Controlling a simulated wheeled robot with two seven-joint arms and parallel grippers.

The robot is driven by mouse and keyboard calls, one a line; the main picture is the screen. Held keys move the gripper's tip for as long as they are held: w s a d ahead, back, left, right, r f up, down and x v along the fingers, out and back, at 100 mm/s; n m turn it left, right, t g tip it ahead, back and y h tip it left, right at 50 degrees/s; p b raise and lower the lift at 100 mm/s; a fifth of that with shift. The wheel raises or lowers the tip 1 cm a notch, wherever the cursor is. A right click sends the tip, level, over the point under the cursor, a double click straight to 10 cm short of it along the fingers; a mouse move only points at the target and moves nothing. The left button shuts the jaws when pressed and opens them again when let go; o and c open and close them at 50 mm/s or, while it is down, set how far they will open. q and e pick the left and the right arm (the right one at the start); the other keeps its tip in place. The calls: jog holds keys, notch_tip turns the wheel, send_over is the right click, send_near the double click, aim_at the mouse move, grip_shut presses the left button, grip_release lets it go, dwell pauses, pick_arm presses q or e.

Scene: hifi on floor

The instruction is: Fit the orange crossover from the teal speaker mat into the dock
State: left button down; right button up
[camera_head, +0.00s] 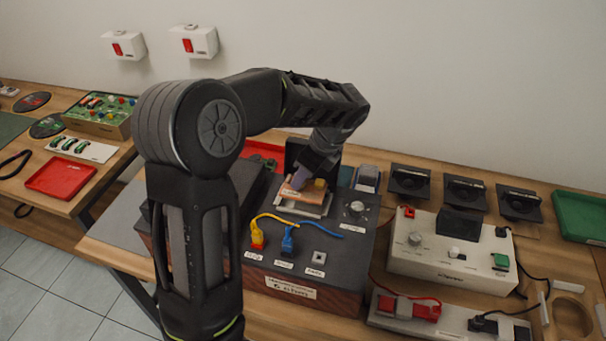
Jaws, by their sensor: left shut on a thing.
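My left gripper (300,180) reaches down over the dark hi-fi unit and is shut on the orange crossover (292,196), a flat orange piece partly covered by the fingers. The crossover is at the grey-framed dock (312,209) on top of the unit. I cannot tell whether it is seated in the dock or just above it. A small yellow part shows right beside the fingertips. I cannot make out a teal speaker mat. My right gripper is not in view.
Yellow (257,238) and blue (288,241) plugs with cables stand in front of the dock, with a knob (356,208) to its right. A white control box (450,250), several black speakers (465,192) and a green tray (580,217) lie further right. A red tray (61,178) is at left.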

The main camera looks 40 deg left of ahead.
aim_at(305, 188)
pick_arm(q)
jog(key=shift+f, duration=0.15)
jog(key=shift+f+b, duration=1.75)
jog(key=shift+f, duration=0.9)
jog(key=c, duration=1.1)
grip_release()
jog(key=shift+o, duration=0.4)
